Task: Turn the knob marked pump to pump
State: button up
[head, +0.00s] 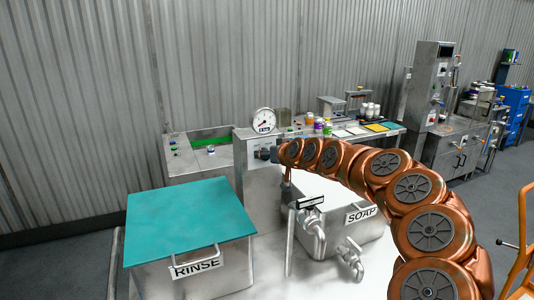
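A steel cabinet (258,185) stands at the middle, with a round white gauge (264,120) on top. A dark round control (263,154) shows on the cabinet's front below the gauge. It may be the pump knob, but its marking and pointer are too small to read. My copper arm curves in from the lower right and ends at this front. My gripper (274,154) is a small dark shape right beside the control. I cannot tell whether it touches the control, or whether its fingers are open or shut. My arm hides the area to the right of the control.
In front are a RINSE tank with a teal lid (190,222), a SOAP tank (345,240), and metal taps (312,230) below my arm. A bench behind holds jars (318,125) and coloured trays (375,127). A tall steel machine (428,85) stands right.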

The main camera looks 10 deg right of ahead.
jog(key=shift+w+a+f, duration=0.15)
jog(key=shift+w+f, duration=0.15)
jog(key=shift+w, duration=0.15)
jog(key=shift+c, duration=0.3)
jog(key=c, duration=1.1)
